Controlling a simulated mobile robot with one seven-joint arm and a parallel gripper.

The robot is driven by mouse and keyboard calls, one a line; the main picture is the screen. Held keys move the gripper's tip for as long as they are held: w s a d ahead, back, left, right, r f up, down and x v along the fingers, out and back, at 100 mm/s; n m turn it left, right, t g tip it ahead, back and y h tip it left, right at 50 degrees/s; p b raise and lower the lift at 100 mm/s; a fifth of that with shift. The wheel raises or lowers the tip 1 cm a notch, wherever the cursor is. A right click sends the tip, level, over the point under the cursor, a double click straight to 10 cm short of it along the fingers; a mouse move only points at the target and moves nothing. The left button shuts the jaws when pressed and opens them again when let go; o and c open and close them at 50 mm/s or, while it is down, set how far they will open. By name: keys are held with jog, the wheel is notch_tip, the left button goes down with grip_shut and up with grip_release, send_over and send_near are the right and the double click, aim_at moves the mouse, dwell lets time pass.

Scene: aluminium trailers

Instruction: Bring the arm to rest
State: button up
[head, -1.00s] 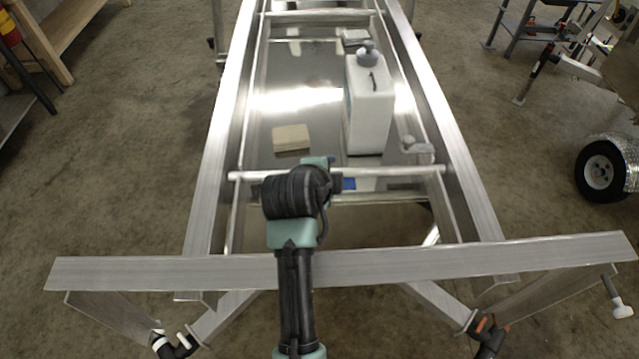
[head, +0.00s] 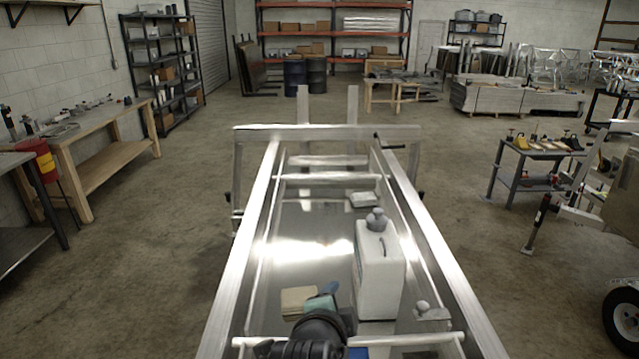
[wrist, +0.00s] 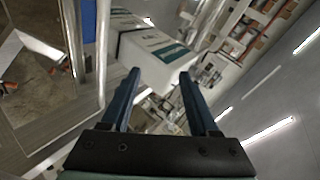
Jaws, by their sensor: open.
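My arm's end shows at the bottom middle of the head view, above the near end of the aluminium trailer frame (head: 262,215). My gripper (head: 327,291) is partly hidden there by my own wrist. In the wrist view my gripper (wrist: 158,72) has its two blue fingers wide apart with nothing held between them. A white jug (head: 379,280) with a grey cap stands upright on the shiny trailer bed, just right of my gripper. In the wrist view a white body with a teal label, apparently the jug (wrist: 150,58), lies beyond the fingertips.
A tan block (head: 297,301) lies on the bed left of my gripper. A small pale box (head: 364,199) lies farther back. Crossbars and side rails surround the bed. A wooden workbench (head: 105,130) stands left and a tool cart (head: 535,160) right. Open concrete floor flanks the trailer.

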notch_tip(320, 180, up, 13)
jog(key=n+t+b, duration=0.2)
jog(key=n+t, duration=0.3)
jog(key=s+a+r+n+t+y+b, duration=0.1)
jog(key=s+r+n+t+b, duration=0.1)
jog(key=s+r+n+t, duration=0.3)
jog(key=s+a+r+n+t+y+b, duration=0.1)
jog(key=s+r+n+t, duration=0.5)
jog(key=s+r, duration=0.8)
notch_tip(320, 180, up, 6)
jog(key=shift+a+r+y+b, duration=0.15)
jog(key=shift+a+y+b, duration=0.25)
jog(key=shift+a+b, duration=0.4)
jog(key=shift+w+d, duration=0.1)
jog(key=shift+d, duration=0.05)
